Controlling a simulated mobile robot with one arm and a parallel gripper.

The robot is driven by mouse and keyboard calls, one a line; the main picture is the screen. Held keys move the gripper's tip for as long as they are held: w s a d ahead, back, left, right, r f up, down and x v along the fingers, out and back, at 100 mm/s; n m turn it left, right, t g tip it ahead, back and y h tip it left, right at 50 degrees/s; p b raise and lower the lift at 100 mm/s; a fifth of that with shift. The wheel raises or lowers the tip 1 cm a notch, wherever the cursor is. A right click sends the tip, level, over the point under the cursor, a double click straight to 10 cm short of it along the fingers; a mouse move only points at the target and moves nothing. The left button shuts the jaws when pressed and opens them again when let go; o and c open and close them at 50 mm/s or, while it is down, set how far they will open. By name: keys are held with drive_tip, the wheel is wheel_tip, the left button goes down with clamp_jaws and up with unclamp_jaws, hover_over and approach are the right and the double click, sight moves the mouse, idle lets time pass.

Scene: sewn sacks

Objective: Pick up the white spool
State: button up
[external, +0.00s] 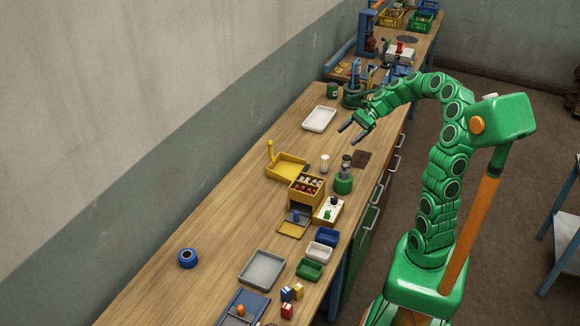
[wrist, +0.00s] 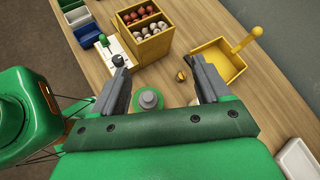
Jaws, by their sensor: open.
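The white spool (external: 324,162) stands upright on the wooden bench in the external view, beside a green pot-like base with a grey top (external: 344,183). My gripper (external: 348,137) is open and empty, raised above the bench and farther back than the spool. In the wrist view my gripper (wrist: 157,62) has its two grey fingers spread wide, with the green base with the grey top (wrist: 149,99) showing between them. A small pale patch by the right finger may be the spool; it is mostly hidden there.
A yellow scoop tray (external: 288,165) and a yellow box of small balls (external: 307,190) stand close to the spool. A white tray (external: 320,119) lies farther back. Small bins and a grey tray (external: 262,270) are at the front. The bench's left middle is mostly clear.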

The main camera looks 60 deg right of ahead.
drive_tip(key=s+d+f+m+t+h, duration=0.15)
drive_tip(key=d+m, duration=0.25)
drive_tip(key=d, duration=0.5)
drive_tip(key=s+d+m+t, duration=0.1)
drive_tip(key=d+m+t, duration=0.25)
drive_tip(key=d, duration=0.45)
approach(346, 161)
drive_tip(key=shift+w+d+f, duration=0.15)
drive_tip(key=shift+w+f, duration=0.3)
drive_tip(key=shift+w+d+f, duration=0.15)
drive_tip(key=shift+w+f, duration=0.3)
drive_tip(key=shift+w+a+f, duration=0.15)
drive_tip(key=shift+w+f, duration=0.05)
drive_tip(key=shift+f, duration=0.2)
drive_tip(key=shift+d+x, duration=0.1)
drive_tip(key=shift+x, duration=1.75)
drive_tip(key=shift+d+x, duration=0.15)
drive_tip(key=shift+x, duration=1.7)
drive_tip(key=shift+w, duration=0.15)
drive_tip(key=shift+c, duration=0.2)
drive_tip(key=c, duration=1)
